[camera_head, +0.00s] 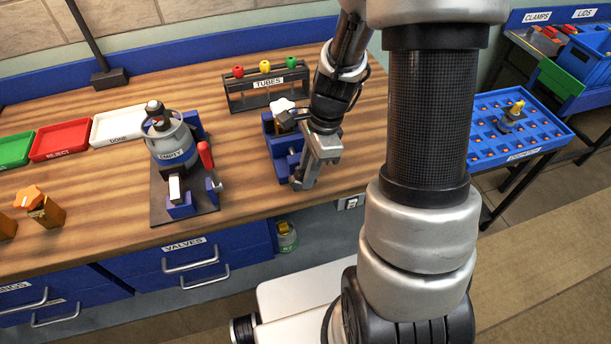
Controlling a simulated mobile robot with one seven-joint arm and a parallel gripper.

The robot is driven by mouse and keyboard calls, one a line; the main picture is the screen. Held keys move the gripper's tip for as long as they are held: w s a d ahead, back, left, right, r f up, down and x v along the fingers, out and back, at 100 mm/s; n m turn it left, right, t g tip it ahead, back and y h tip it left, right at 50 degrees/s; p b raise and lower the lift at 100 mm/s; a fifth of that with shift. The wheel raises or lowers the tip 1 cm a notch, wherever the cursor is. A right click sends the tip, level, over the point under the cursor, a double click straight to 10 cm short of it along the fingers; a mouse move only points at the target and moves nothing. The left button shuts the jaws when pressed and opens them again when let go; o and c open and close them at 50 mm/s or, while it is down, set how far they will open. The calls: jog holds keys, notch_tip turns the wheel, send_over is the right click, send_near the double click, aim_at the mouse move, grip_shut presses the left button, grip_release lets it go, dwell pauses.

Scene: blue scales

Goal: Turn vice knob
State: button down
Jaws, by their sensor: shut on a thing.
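A blue vice (282,146) stands on the wooden bench, right of centre, near the front edge. A part with a white star-shaped handle (283,105) sits upright at its top. My gripper (302,180) reaches down at the vice's front right side. It is shut on what looks like the vice knob at the front of the vice. The fingers largely cover the knob, so its shape and angle are hidden.
A fixture with a silver pot marked EMPTY (174,147) and a red lever (205,155) stands to the left. A TUBES rack (268,88) is behind the vice. Trays (60,140) and orange-topped parts (38,204) are further left. A blue tray table (515,128) is right.

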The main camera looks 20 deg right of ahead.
jog(key=y+b, duration=0.1)
jog(key=y, duration=0.1)
jog(key=d+f+y+b, duration=0.1)
jog(key=shift+w+y+b, duration=0.1)
jog(key=shift+y+b, duration=0.2)
jog(key=shift+y, duration=0.1)
jog(key=y, duration=0.1)
jog(key=y+b, duration=0.1)
jog(key=y, duration=0.1)
jog(key=shift+d+f+y, duration=0.2)
jog(key=shift+y, duration=0.1)
jog(key=y, duration=0.2)
jog(key=y+b, duration=0.1)
jog(key=y, duration=0.1)
jog(key=shift+d+f+b, duration=0.1)
jog(key=shift+f+b, duration=0.2)
jog(key=shift+f, duration=0.1)
jog(key=shift+f+y+b, duration=0.2)
jog(key=shift+y+b, duration=0.2)
jog(key=shift+y, duration=0.8)
jog(key=c, duration=1.6)
grip_release()
jog(key=shift+c, duration=0.2)
